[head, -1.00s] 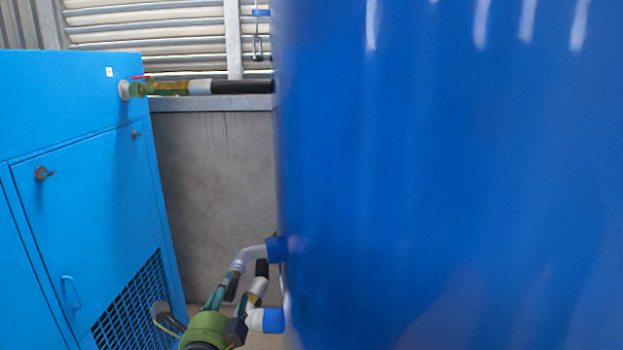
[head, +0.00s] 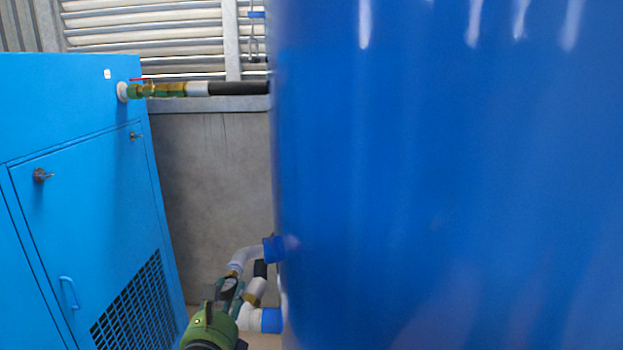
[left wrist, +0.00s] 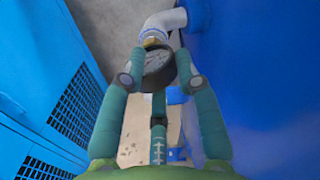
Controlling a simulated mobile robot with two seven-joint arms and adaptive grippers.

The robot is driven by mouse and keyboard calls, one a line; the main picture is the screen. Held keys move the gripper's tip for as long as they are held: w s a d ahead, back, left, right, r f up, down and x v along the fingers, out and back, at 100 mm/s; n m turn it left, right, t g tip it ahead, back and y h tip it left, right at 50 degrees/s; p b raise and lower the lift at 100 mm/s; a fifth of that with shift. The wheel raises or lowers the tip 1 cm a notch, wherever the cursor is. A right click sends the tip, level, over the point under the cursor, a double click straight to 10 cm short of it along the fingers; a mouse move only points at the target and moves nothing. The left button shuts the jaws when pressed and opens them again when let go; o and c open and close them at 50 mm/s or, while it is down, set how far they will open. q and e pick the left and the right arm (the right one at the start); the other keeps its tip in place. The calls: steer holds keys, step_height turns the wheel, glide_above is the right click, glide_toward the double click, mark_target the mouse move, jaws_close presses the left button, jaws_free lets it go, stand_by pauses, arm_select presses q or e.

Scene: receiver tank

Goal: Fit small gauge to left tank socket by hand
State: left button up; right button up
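The small gauge (left wrist: 158,68), round with a pale dial and dark rim, sits between the fingertips of my left gripper (left wrist: 160,74). Both fingertips appear to touch its sides. It is right below a brass socket (left wrist: 153,42) on the end of a grey elbow pipe (left wrist: 165,22). I cannot tell whether the gauge's stem is in the socket. In the head view my green left gripper (head: 226,290) is low beside the big blue tank (head: 450,180), at the tank's pipe fittings, and partly hides the gauge. My right gripper is not in view.
A light-blue cabinet (head: 85,200) with a grille stands on the left. A second white elbow with a blue collar (head: 271,320) is just below the upper one. A pipe with a red-handled valve (head: 145,89) runs from cabinet to tank. The gap between them is narrow.

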arm_select(q)
steer(key=shift+o, duration=1.2)
steer(key=shift+a+f, duration=0.35)
steer(key=shift+f, duration=0.1)
steer(key=shift+w+a+r, duration=0.1)
steer(key=shift+a+r, duration=0.05)
steer(key=shift+a, duration=0.1)
steer(key=shift+d+r, duration=0.15)
steer(key=shift+d, duration=0.05)
steer(key=shift+s, duration=0.2)
